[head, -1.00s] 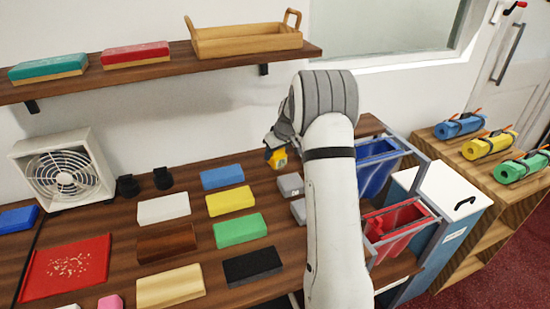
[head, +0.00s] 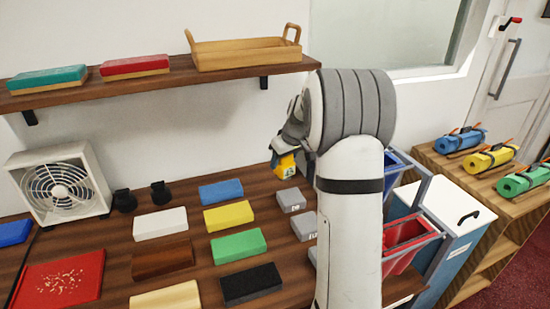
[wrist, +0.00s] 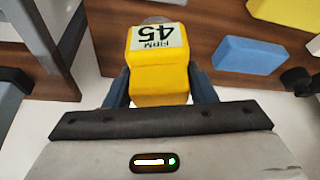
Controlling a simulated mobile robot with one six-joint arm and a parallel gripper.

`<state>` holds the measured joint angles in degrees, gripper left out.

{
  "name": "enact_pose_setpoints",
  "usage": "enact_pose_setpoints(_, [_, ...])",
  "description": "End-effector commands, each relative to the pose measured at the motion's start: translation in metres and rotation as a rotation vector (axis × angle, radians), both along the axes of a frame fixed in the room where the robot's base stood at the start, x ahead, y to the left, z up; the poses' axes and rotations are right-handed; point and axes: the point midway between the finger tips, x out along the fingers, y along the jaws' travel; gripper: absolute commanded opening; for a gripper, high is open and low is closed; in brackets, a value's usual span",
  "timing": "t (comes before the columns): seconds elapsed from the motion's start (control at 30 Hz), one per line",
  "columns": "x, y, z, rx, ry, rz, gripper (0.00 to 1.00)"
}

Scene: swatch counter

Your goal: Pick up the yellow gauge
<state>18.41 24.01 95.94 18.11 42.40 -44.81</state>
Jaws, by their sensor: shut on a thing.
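The yellow gauge (wrist: 158,82) is held between the two fingers of my gripper (wrist: 158,92) in the wrist view. Its label reads "FIRM 45" and appears upside down there. In the head view the yellow gauge (head: 284,167) hangs above the wooden counter, left of my arm. My gripper (head: 281,150) is shut on it, partly hidden by my own wrist.
Colored blocks lie on the counter, among them a blue block (head: 221,190), a yellow block (head: 228,216) and a green block (head: 238,245). Grey blocks (head: 291,200) sit below the gauge. A shelf (head: 160,88) runs above. Red bin (head: 408,240) stands right of my arm.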

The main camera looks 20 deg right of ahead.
Motion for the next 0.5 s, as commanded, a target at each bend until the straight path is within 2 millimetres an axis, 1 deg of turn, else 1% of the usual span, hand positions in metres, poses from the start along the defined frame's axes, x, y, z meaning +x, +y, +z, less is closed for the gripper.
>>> enact_pose_setpoints(0.03, [-0.015,0.000,-0.001,0.000,-0.002,-0.001,0.20])
enact_pose_setpoints(0.1, [-0.035,0.000,-0.001,0.001,-0.003,-0.003,0.20])
enact_pose_setpoints(0.2, [-0.063,0.000,-0.001,-0.001,-0.002,-0.003,0.20])
enact_pose_setpoints(0.3, [-0.087,0.000,-0.001,0.000,-0.002,-0.004,0.20])
enact_pose_setpoints(0.4, [-0.106,0.000,-0.001,0.000,-0.002,-0.002,0.20])
enact_pose_setpoints(0.5, [-0.120,-0.001,-0.001,0.000,-0.001,-0.002,0.20])
